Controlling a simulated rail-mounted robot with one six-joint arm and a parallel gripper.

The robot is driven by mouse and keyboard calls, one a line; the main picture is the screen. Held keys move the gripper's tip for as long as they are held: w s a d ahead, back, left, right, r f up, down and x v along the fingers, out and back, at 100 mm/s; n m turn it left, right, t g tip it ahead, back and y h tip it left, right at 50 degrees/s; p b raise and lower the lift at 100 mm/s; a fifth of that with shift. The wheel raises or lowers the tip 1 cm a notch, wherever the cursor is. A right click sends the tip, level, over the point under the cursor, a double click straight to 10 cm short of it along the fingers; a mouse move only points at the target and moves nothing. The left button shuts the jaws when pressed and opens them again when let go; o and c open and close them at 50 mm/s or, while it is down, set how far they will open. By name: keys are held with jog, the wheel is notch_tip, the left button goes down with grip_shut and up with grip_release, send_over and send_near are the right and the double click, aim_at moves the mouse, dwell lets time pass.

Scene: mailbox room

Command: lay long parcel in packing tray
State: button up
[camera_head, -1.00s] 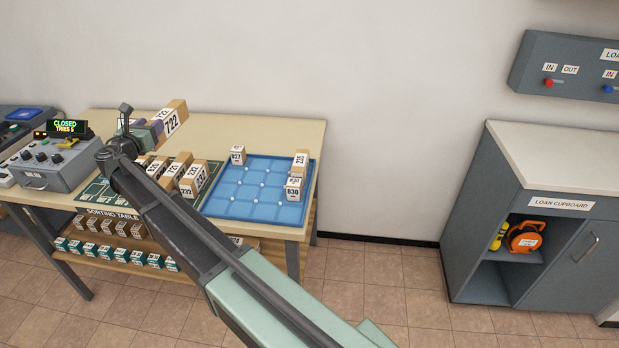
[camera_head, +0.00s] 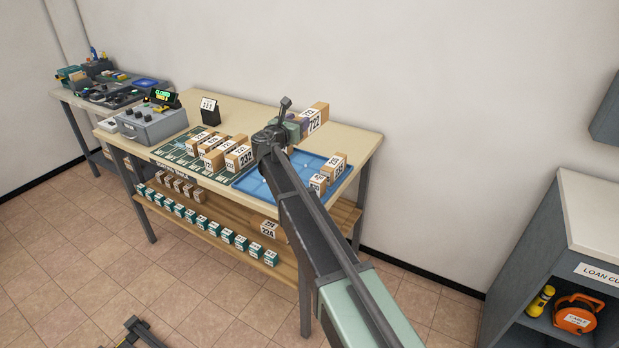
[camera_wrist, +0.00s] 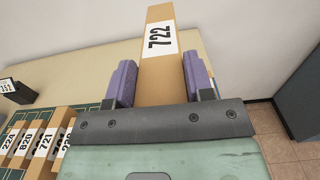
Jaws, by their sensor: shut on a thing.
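My gripper (camera_head: 294,127) is shut on a long brown parcel (camera_head: 315,118) labelled 722 and holds it above the back of the sorting table. In the wrist view the parcel (camera_wrist: 158,60) sits between the purple fingers (camera_wrist: 153,82) and points away from the wrist. The blue packing tray (camera_head: 252,184) lies on the right part of the table, below and partly hidden by my arm. Small parcels (camera_head: 318,184) stand at its right side; its middle is partly hidden.
Several labelled parcels (camera_head: 238,158) stand on a green mat left of the tray. A grey control box (camera_head: 152,124) and a number card stand (camera_head: 210,111) are further left. A shelf below holds small boxes (camera_head: 227,235). The loan cupboard (camera_head: 590,225) is at right.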

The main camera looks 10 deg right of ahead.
notch_tip(320, 180, down, 19)
jog(key=b, duration=1.7)
jog(key=shift+d, duration=0.1)
jog(key=shift+s+r, duration=0.1)
jog(key=shift+r, duration=0.25)
jog(key=o, duration=0.8)
jog(key=shift+f, duration=0.25)
jog(key=o, duration=0.5)
jog(key=shift+r, duration=0.1)
jog(key=shift+c, duration=0.2)
jog(key=shift+s+r, duration=0.1)
jog(key=shift+r, duration=0.1)
jog(key=v, duration=1.1)
jog(key=shift+s+a, duration=0.25)
jog(key=shift+a, duration=0.05)
